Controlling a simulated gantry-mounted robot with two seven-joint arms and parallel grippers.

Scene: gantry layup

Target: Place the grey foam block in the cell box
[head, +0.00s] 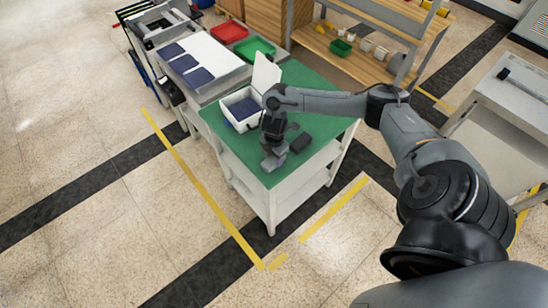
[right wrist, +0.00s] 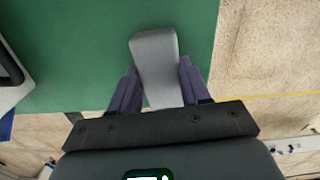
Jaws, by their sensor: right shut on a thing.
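The grey foam block (right wrist: 154,50) sits between the two purple fingers of my right gripper (right wrist: 158,78) in the right wrist view. The fingers are shut on its sides. In the head view the block (head: 270,162) shows below my right gripper (head: 275,150), over the front part of the green table top. I cannot tell whether it touches the table. The white cell box (head: 256,123) stands open behind the gripper, with a dark blue pad (head: 243,110) inside and its lid (head: 265,75) raised. My arm hides part of the box. My left gripper is out of view.
The green table top (head: 322,85) is clear at the back right. A dark object (head: 300,142) lies right of the gripper. A wooden shelf (head: 360,60) stands behind.

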